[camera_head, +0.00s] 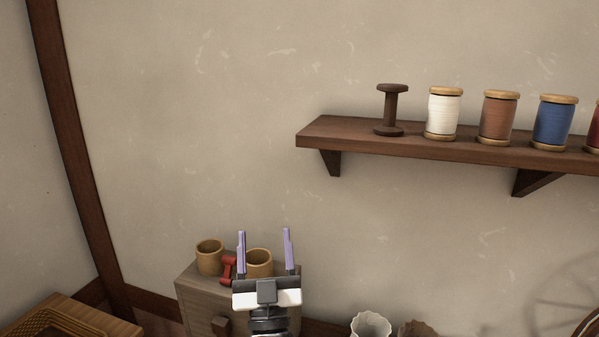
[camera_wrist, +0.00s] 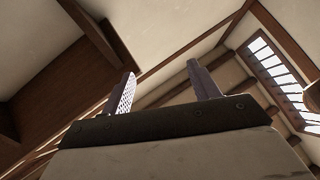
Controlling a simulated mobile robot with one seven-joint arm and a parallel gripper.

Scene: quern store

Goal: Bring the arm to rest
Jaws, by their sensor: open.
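My gripper (camera_head: 265,252) is at the lower middle of the head view, its two purple fingers pointing up and spread apart with nothing between them. In the picture it overlaps a small grey cabinet (camera_head: 199,300) and a tan cup behind it. In the wrist view my gripper (camera_wrist: 165,92) is also open and empty, with ceiling beams and a barred window beyond it.
A wall shelf (camera_head: 420,146) at the right holds an empty dark spool (camera_head: 391,110) and several thread spools. Two tan cups (camera_head: 209,258) and a red object (camera_head: 228,269) stand on the cabinet. A white fluted vessel (camera_head: 370,326) is at the bottom edge. The wall between is bare.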

